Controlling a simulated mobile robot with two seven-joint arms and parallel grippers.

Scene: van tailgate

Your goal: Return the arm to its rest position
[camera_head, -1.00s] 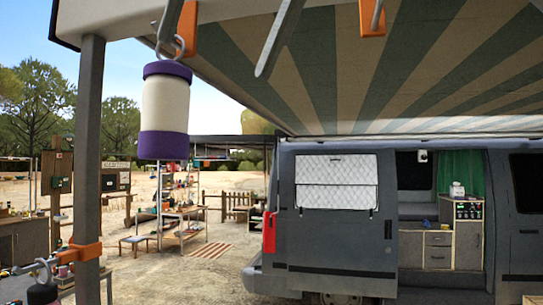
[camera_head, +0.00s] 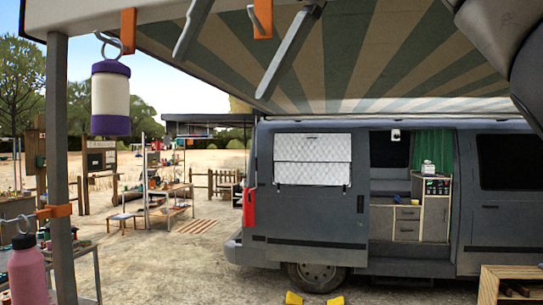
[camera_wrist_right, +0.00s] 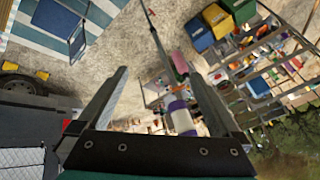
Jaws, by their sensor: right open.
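My right gripper (camera_head: 220,78) shows at the top of the head view as two grey fingers, spread apart with nothing between them. A purple and white cylinder (camera_head: 110,98) hangs upright by a metal ring near an orange clip (camera_head: 128,30) under the awning edge, left of the fingers and apart from them. In the right wrist view, the open gripper (camera_wrist_right: 156,73) is seen from behind, and the purple and white cylinder (camera_wrist_right: 181,118) appears between the fingers, beyond them. My left gripper is not in view.
A grey awning post (camera_head: 60,150) stands at left, with a pink bottle (camera_head: 28,272) near its orange clamp (camera_head: 54,211). The grey van (camera_head: 310,205) stands ahead under the striped awning (camera_head: 350,55). A wooden crate (camera_head: 488,286) is at lower right; sandy ground lies between.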

